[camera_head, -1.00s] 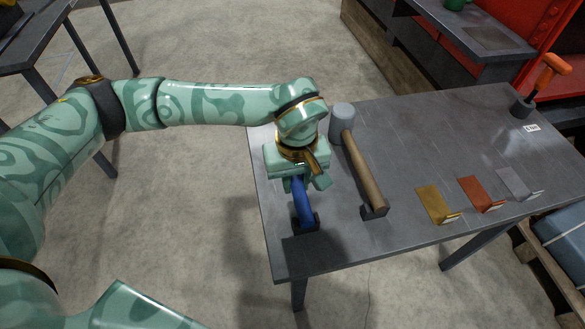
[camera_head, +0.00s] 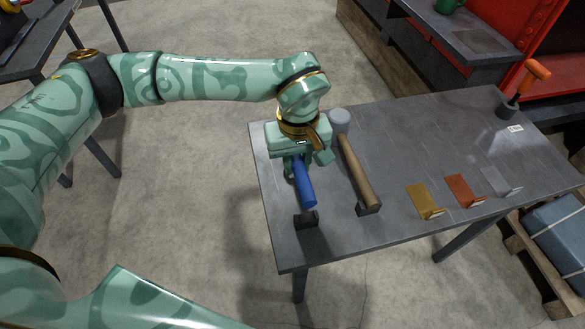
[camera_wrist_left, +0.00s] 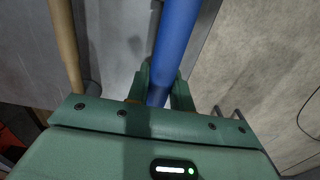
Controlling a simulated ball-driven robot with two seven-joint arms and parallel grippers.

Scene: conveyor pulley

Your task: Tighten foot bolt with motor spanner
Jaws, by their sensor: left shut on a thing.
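My left gripper (camera_head: 298,166) is shut on a blue-handled tool (camera_head: 305,190) above the near-left part of the grey table. The blue handle slants down toward the front and stands clear of its small black rest (camera_head: 306,219). In the left wrist view, the blue handle (camera_wrist_left: 175,35) runs between the two green fingers of my left gripper (camera_wrist_left: 165,88). The tool's head is hidden by my gripper, so I cannot tell for sure that it is the motor spanner. No foot bolt is seen. My right gripper is out of view.
A wooden-handled hammer (camera_head: 360,172) lies just right of my gripper on the table (camera_head: 430,140). Yellow (camera_head: 424,201), red-brown (camera_head: 464,190) and grey (camera_head: 500,181) brackets are farther right. An orange-handled tool (camera_head: 524,87) stands at the far right corner. Open floor lies left.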

